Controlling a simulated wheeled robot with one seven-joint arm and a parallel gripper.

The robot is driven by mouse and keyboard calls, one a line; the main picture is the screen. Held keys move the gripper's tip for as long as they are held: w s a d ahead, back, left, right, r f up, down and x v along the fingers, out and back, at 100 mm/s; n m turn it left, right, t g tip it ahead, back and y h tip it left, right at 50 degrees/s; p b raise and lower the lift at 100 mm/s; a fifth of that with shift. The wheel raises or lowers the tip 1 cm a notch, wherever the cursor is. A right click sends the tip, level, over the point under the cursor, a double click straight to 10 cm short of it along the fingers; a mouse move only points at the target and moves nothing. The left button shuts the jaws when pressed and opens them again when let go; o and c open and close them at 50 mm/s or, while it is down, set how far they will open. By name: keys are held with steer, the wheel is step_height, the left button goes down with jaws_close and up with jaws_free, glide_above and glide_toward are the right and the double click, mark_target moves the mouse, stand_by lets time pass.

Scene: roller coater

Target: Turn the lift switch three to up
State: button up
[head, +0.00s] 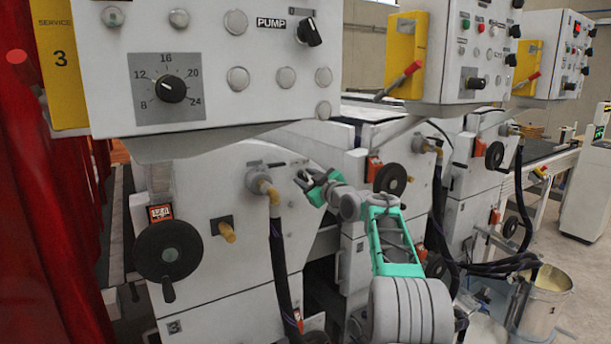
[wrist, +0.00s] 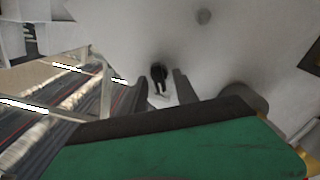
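My gripper (head: 306,178) is at the upper right of the white front panel on the nearest machine unit, the one marked SERVICE 3. In the wrist view its two dark fingers (wrist: 143,77) stand apart, one on each side of a small black switch knob (wrist: 159,76). In the head view my gripper largely hides this switch. No readable "lift" label shows, and its setting is unclear.
An upper control box (head: 208,60) with a black dial (head: 171,89) overhangs the panel. A brass fitting with a black hose (head: 277,240) hangs left of my gripper. A black handwheel (head: 391,179) is to the right. A bucket (head: 545,300) stands at lower right.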

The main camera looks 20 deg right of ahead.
steer(key=shift+c, duration=0.3)
jaws_close()
